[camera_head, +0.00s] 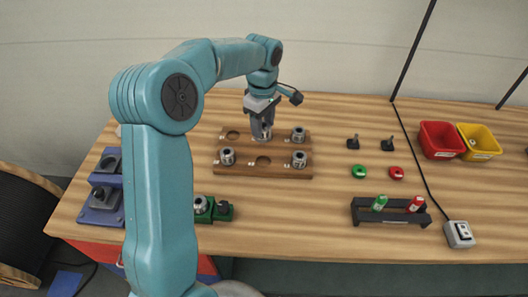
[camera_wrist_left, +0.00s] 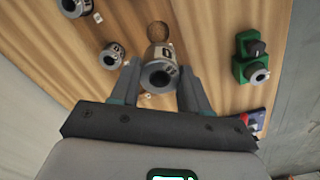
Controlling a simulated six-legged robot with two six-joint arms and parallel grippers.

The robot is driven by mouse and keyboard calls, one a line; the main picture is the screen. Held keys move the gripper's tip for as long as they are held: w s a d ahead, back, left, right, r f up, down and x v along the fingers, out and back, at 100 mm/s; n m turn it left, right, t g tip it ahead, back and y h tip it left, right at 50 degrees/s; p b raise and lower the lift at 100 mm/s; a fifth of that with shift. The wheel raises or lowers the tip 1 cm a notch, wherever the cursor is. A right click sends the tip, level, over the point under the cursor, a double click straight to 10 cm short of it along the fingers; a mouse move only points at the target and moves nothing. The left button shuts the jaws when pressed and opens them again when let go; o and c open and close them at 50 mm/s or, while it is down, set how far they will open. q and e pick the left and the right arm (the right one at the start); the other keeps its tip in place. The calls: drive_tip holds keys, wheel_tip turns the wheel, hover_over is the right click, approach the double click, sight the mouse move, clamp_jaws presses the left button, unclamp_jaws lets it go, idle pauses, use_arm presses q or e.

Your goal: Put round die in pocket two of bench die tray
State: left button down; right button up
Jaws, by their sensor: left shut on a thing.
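The round die (camera_wrist_left: 158,70) is a grey metal cylinder with a dark central bore. My left gripper (camera_head: 263,128) points down at the back middle of the bench die tray (camera_head: 245,168), a brown wooden board. It is shut on the die, which shows between its fingers in the left wrist view. I cannot tell whether the die is seated or just above the tray. The front middle pocket (camera_head: 263,161) and back left pocket (camera_head: 232,135) look empty. Other dies stand at front left (camera_head: 227,156), back right (camera_head: 298,135) and front right (camera_head: 299,158). My right gripper is not in view.
A green fixture (camera_head: 222,210) with a metal piece stands at the front edge, a blue fixture (camera_head: 100,205) at the left. A black rack (camera_head: 365,213), red bin (camera_head: 440,140) and yellow bin (camera_head: 480,142) are to the right. Bench between tray and rack is clear.

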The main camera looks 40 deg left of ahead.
sight(263, 138)
use_arm(q)
drive_tip(key=f, duration=0.6)
drive_tip(key=shift+w+a+f+p, duration=0.15)
drive_tip(key=shift+w+f+p, duration=0.1)
drive_tip(key=shift+f+p, duration=0.1)
wheel_tip(263, 138, down, 5)
drive_tip(key=shift+p, duration=0.35)
drive_tip(key=shift+f, duration=0.25)
drive_tip(key=shift+s+r, duration=0.1)
drive_tip(key=shift+f, duration=0.25)
drive_tip(key=c, duration=0.7)
unclamp_jaws()
drive_tip(key=shift+o, duration=0.8)
drive_tip(key=shift+r, duration=0.1)
